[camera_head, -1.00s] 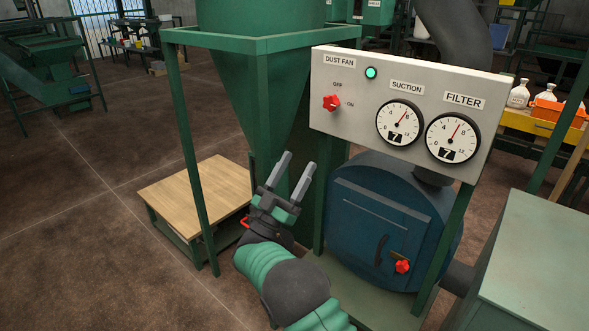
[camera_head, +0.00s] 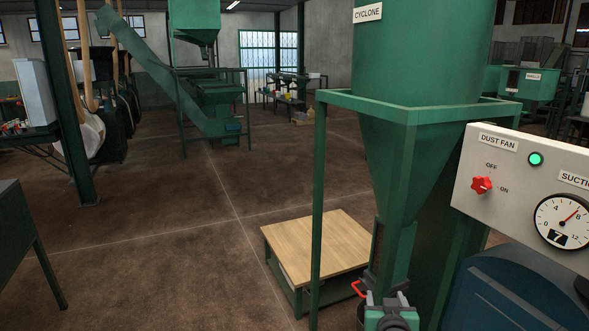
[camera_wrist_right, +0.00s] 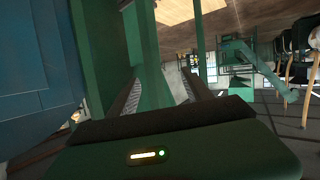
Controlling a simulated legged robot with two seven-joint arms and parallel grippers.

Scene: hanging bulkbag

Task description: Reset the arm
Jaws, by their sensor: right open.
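My right gripper (camera_head: 390,298) is low at the bottom edge of the head view, in front of the foot of the green cyclone cone (camera_head: 405,165). Its fingers are apart with nothing seen between them. In the right wrist view the two dark fingers (camera_wrist_right: 160,90) stand apart, with green frame and cone surfaces beyond them. Most of my right arm is cut off below the head view. My left gripper is not in view.
A wooden-topped platform (camera_head: 318,245) stands left of the cyclone. A red handle (camera_head: 357,290) is close to the gripper. The panel (camera_head: 465,180) with a lit green lamp, red knob (camera_head: 481,185) and gauge is at right, above a blue housing (camera_head: 510,295). Open floor lies left.

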